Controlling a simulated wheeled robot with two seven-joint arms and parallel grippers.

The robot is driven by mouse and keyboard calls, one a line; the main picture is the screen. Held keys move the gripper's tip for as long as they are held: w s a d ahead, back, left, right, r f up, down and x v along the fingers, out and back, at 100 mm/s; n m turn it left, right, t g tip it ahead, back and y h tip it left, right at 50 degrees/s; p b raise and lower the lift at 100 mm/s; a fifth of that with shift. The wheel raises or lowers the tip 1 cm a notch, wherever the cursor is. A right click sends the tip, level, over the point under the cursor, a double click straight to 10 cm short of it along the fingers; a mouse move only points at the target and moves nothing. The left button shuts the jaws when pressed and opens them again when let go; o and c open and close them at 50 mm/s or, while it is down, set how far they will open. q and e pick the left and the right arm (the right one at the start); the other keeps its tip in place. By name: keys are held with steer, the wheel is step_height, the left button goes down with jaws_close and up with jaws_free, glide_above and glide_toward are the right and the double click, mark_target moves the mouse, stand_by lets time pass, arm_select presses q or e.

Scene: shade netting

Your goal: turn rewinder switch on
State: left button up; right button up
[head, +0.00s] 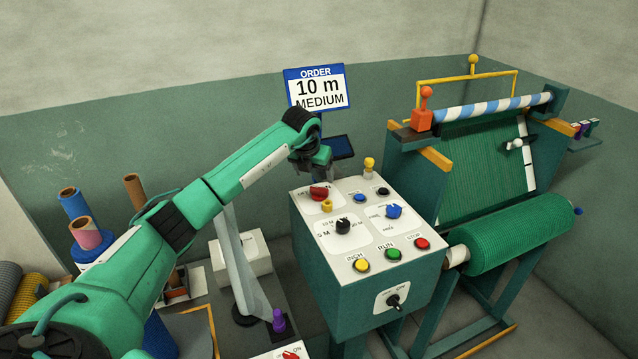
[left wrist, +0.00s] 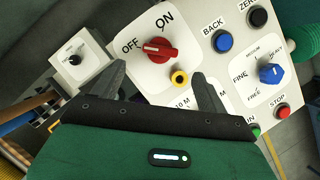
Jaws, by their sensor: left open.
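A red rotary knob (head: 319,193) sits at the far left corner of the white control panel (head: 330,258). In the left wrist view the red knob (left wrist: 160,50) lies between the words OFF and ON, and its white mark points toward OFF. My left gripper (head: 318,172) is above this knob, pointing down. In the left wrist view my left gripper (left wrist: 158,70) is open and empty, with one finger on each side of the knob, apart from it. A black OFF/ON lever (head: 394,300) is on the cabinet's front face. My right gripper is not in view.
Black (head: 343,226) and blue (head: 393,211) selectors and several push buttons share the panel. The order sign (head: 319,88) and a dark screen (head: 342,146) stand behind. The green netting roll (head: 520,232) is at right.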

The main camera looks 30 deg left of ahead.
mark_target(319, 188)
arm_select(q)
steer(key=p+x, duration=0.1)
steer(key=x, duration=0.5)
steer(key=shift+w+f+p, duration=0.1)
steer(key=shift+w+p, duration=0.1)
steer(key=shift+p, duration=0.15)
steer(key=shift+w+f, duration=0.15)
steer(key=shift+f, duration=0.2)
steer(key=shift+w+f, duration=0.2)
steer(key=shift+f, duration=0.25)
steer(key=c, duration=1)
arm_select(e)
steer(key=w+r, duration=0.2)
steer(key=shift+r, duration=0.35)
arm_select(q)
steer(key=shift+f, duration=0.1)
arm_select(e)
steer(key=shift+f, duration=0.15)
